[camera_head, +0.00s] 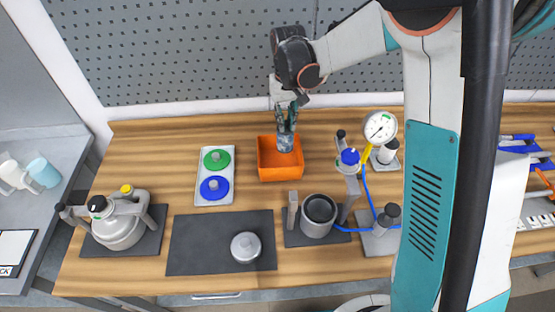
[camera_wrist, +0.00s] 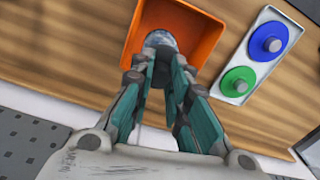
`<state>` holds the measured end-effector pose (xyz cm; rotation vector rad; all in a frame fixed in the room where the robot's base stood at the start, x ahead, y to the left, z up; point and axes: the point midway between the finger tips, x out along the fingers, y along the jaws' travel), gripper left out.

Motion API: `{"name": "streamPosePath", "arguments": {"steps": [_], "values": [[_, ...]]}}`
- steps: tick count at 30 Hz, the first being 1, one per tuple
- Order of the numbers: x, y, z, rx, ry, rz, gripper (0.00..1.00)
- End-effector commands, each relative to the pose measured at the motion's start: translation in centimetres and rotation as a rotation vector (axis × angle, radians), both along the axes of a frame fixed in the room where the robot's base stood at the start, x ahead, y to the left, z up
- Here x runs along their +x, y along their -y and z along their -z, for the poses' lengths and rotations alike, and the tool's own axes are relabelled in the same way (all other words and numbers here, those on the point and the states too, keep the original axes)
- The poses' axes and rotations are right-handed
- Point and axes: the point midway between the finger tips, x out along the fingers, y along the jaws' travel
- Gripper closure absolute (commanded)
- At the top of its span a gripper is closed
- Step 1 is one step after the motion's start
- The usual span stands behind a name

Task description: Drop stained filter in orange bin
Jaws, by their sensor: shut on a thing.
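The orange bin (camera_head: 268,170) stands on the wooden bench near its back edge. In the wrist view its wall (camera_wrist: 202,28) fills the top middle. My gripper (camera_head: 286,128) points down over the bin's right part. It is shut on the stained filter (camera_head: 286,143), a blue-grey mottled cylinder. In the wrist view the filter (camera_wrist: 160,40) shows beyond the fingertips (camera_wrist: 160,66), inside the outline of the bin. I cannot tell whether the filter touches the bin's floor. The fingers hide part of it.
A tray with a green knob (camera_head: 216,160) and a blue knob (camera_head: 214,187) lies left of the bin. A gauge stand (camera_head: 380,128) is to the right. A grey cup (camera_head: 318,215) and dark mat (camera_head: 205,245) are in front. The pegboard wall is close behind.

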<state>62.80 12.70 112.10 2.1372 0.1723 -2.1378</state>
Motion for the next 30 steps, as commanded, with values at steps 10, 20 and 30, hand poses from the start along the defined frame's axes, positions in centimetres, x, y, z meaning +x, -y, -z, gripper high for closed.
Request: {"name": "streamPosePath", "arguments": {"steps": [10, 20, 30], "values": [[0.0, 0.0, 4.0, 0.0, 0.0, 0.0, 1.0], [0.0, 0.0, 4.8, 0.0, 0.0, 0.0, 1.0], [0.0, 0.0, 4.8, 0.0, 0.0, 0.0, 0.61]]}}
